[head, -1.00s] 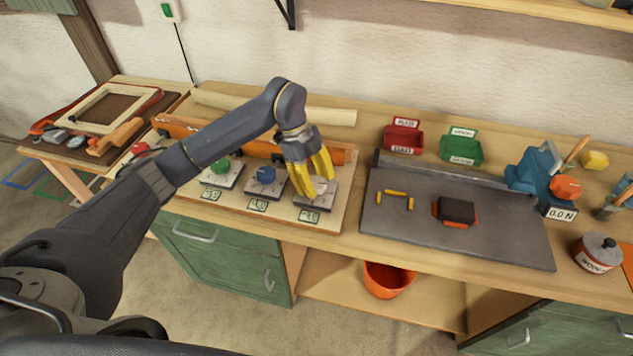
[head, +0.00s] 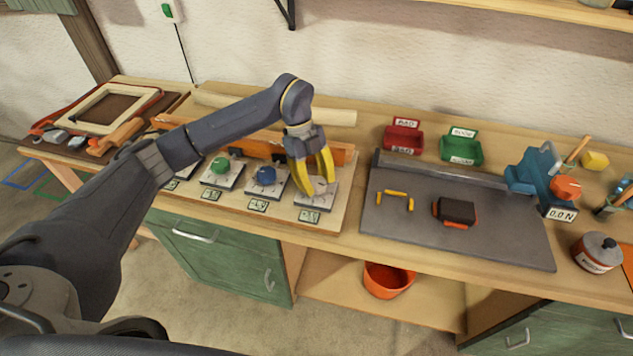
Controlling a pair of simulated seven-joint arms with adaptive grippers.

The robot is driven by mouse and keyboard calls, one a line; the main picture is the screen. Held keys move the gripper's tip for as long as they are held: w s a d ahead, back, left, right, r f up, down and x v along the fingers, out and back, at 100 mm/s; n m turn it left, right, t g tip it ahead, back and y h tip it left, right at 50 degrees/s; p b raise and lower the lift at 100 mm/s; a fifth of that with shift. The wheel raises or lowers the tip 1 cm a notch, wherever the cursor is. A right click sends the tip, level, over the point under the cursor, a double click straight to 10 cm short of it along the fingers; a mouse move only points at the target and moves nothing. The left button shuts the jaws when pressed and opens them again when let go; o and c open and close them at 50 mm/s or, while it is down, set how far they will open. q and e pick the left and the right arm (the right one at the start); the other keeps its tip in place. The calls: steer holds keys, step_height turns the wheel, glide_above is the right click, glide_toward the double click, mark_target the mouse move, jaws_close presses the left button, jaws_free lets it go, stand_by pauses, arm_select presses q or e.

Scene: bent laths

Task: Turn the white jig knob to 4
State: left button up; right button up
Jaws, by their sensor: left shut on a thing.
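The white jig knob (head: 319,186) sits on the rightmost grey dial plate (head: 326,200) of the wooden jig board. My left gripper (head: 317,188) points down over this plate, its yellow fingers shut on the white knob. The fingers hide part of the knob, and the number it points to is too small to read. A small green display (head: 309,216) lies in front of the plate; its digits cannot be read. My right gripper does not show.
The blue knob (head: 266,176) and green knob (head: 220,166) stand on plates just left of it. An orange bar (head: 340,154) runs behind. A grey mat (head: 400,235) with a dark block (head: 457,211) lies to the right.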

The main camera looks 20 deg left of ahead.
arm_select(q)
steer(key=m+g, duration=0.1)
steer(key=m, duration=0.2)
steer(key=shift+m+y, duration=0.4)
steer(key=m+y, duration=0.1)
steer(key=m, duration=0.1)
steer(key=m+g, duration=0.1)
steer(key=m, duration=0.1)
steer(key=shift+f+m+y, duration=0.1)
steer(key=shift+m+y, duration=0.2)
steer(key=shift+y, duration=0.1)
steer(key=m+y, duration=0.1)
steer(key=m, duration=0.2)
steer(key=shift+m, duration=0.3)
steer(key=m+y, duration=0.2)
steer(key=m, duration=0.2)
steer(key=shift+s+m, duration=0.1)
steer(key=shift+m, duration=0.2)
steer(key=m+t+y, duration=0.1)
steer(key=m, duration=0.3)
steer(key=shift+m, duration=0.3)
steer(key=m+t+y, duration=0.1)
steer(key=m, duration=0.2)
steer(key=shift+m+t, duration=0.3)
steer(key=m+t, duration=0.1)
steer(key=m, duration=0.3)
steer(key=shift+t+y, duration=0.3)
steer(key=shift+t, duration=0.1)
steer(key=shift+m+t, duration=0.7)
steer(key=shift+m, duration=1.4)
